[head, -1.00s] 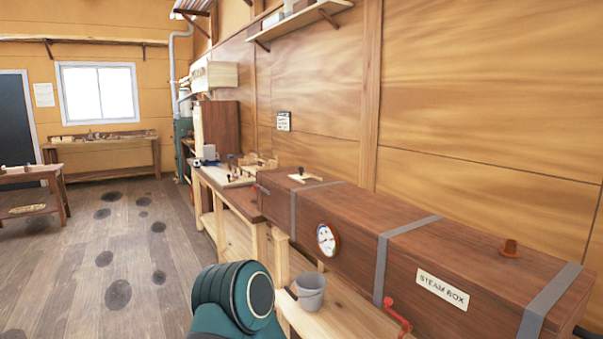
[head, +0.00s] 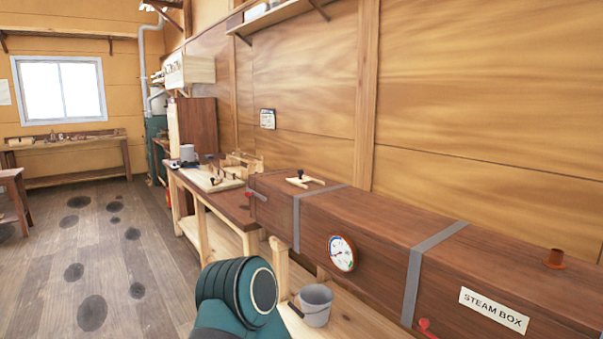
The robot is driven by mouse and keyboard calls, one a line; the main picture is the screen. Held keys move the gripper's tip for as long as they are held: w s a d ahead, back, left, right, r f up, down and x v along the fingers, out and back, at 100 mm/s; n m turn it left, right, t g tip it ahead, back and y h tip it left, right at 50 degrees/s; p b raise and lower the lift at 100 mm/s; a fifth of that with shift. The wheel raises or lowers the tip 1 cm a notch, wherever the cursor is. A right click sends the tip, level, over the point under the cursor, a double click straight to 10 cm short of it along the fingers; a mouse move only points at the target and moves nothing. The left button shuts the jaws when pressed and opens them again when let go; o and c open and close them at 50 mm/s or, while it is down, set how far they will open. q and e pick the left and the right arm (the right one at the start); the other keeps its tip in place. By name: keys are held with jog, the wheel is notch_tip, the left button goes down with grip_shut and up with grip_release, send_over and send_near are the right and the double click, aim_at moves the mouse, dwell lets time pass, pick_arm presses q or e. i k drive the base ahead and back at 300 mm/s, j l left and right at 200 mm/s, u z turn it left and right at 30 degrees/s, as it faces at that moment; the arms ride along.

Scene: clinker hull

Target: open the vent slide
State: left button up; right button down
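The long brown steam box (head: 375,220) runs along the right wall, with grey metal bands around it. On its top near the far end lies a small pale wooden piece with a dark knob (head: 304,181), which looks like the vent slide. I cannot tell from here whether the opening under it is covered. A teal link of my own arm shows at the bottom middle, in front of the bench. Neither gripper is in view, and nothing touches the wooden piece.
A round gauge (head: 342,253), a red handle (head: 427,328) and a label (head: 493,310) are on the box's front. A grey bucket (head: 316,305) stands on the lower shelf. A workbench (head: 228,204) with tools continues beyond the box.

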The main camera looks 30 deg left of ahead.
aim_at(300, 179)
jog(key=j+z, duration=0.45)
jog(key=j, duration=1.55)
